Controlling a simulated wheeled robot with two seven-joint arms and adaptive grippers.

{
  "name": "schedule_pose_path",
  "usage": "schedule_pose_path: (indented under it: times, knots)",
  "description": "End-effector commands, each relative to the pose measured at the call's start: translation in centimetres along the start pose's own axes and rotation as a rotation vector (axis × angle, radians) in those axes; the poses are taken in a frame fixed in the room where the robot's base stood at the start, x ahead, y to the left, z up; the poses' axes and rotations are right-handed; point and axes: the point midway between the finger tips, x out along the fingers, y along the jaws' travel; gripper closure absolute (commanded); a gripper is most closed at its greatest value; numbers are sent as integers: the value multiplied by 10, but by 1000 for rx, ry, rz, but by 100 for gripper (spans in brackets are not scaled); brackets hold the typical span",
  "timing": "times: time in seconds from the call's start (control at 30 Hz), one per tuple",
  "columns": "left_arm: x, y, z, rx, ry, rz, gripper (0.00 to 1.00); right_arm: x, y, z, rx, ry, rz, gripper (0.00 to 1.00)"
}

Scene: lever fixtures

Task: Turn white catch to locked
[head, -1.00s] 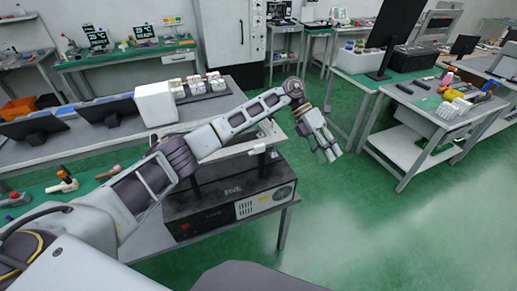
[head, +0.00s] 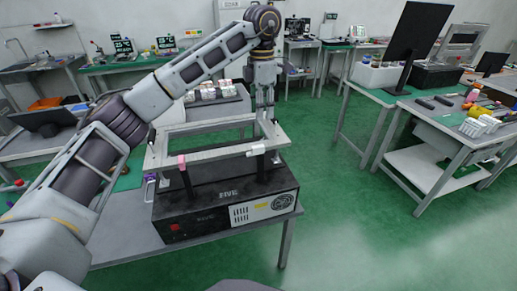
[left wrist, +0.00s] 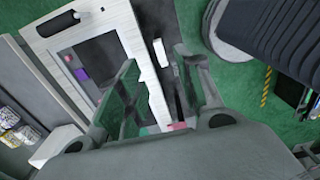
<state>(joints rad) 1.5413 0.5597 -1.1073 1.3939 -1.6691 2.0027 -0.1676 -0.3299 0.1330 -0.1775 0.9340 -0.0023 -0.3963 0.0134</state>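A pale fixture frame (head: 200,156) stands on posts above a black box (head: 225,205). A white catch (head: 257,150) sits on its near right edge, and a pink catch (head: 182,162) sits on its near left edge. My left gripper (head: 265,118) points down over the frame's right side, just behind the white catch and apparently apart from it. The left wrist view shows its two fingers spread (left wrist: 156,75), with nothing held between them. A white piece (left wrist: 160,53) shows near the fingertips there; I cannot tell whether it is the catch. My right gripper is not in view.
The black box rests on a grey table (head: 120,225). A dark monitor (head: 42,118) is at the left. Another workbench (head: 455,130) with tools stands at the right. Green floor (head: 350,220) is clear between them.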

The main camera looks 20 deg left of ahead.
Motion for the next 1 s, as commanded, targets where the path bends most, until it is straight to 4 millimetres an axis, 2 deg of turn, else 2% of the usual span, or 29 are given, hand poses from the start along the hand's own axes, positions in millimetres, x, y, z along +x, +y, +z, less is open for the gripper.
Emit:
schedule_pose_path:
  times: [0.57,0.77,1.0]
  knots:
    - [0,1,-3,0,6,11,64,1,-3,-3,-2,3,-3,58]
    - [11,1,-3,1,7,11,64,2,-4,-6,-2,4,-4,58]
    - [33,2,-3,0,7,9,64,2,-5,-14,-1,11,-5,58]
